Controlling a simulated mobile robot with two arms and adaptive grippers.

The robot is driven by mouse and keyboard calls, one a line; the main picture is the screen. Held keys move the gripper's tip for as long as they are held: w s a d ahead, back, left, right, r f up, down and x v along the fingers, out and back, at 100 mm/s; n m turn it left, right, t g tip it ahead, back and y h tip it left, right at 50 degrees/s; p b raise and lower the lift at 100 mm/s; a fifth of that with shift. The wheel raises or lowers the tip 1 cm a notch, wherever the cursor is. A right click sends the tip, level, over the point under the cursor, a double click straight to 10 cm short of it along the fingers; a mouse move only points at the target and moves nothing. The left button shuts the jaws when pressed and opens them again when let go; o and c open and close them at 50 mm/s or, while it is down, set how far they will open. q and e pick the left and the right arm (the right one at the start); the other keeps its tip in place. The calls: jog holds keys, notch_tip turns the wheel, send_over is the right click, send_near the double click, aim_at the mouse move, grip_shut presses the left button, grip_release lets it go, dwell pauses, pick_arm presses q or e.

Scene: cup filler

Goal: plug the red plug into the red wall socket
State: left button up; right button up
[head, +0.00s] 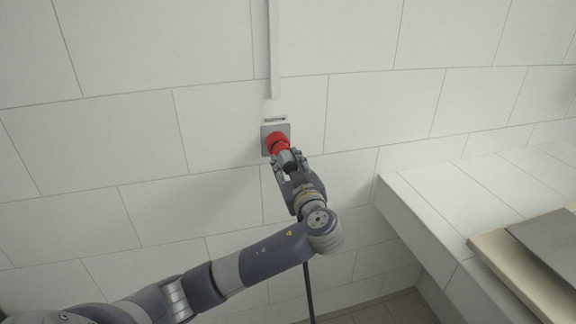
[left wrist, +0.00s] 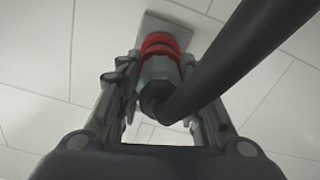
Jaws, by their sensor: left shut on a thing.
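The red plug has a grey body (left wrist: 158,72) and a black cable, and it lies between the fingers of my left gripper (head: 290,163). In the left wrist view, my left gripper (left wrist: 160,88) is shut on the plug's grey body. The red wall socket (head: 277,141) sits on a grey plate on the tiled wall. The plug's front meets the red socket, and I see no clear gap between them. How deep the plug sits is hidden. My right gripper is not in view.
A small label (head: 274,120) is above the socket plate, and a white conduit (head: 273,50) runs up the wall from there. A tiled ledge (head: 430,215) with boards on it stands at the right. The plug's black cable (head: 309,290) hangs below my left arm.

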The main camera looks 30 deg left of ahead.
pick_arm(q)
jog(key=shift+b, duration=0.3)
dwell(0.6)
jog(key=shift+b, duration=0.4)
dwell(0.6)
jog(key=shift+w+a+b, duration=0.4)
jog(key=shift+a+b, duration=0.05)
jog(key=shift+b, duration=0.1)
dwell(0.6)
jog(key=o, duration=1.2)
jog(key=shift+o, duration=0.2)
